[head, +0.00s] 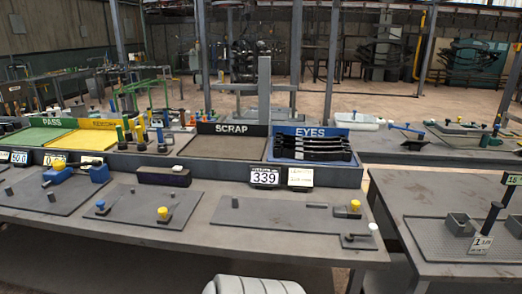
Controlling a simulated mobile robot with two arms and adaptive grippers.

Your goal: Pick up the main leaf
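Several long, dark leaves (311,149) lie stacked in a blue tray labelled EYES (309,132) at the back of the bench. I cannot tell from this view which of them is the main leaf. Neither of my grippers is in view.
Flat grey plates with pegs (272,216) lie on the bench (210,240). Another bench (435,190) is at right.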

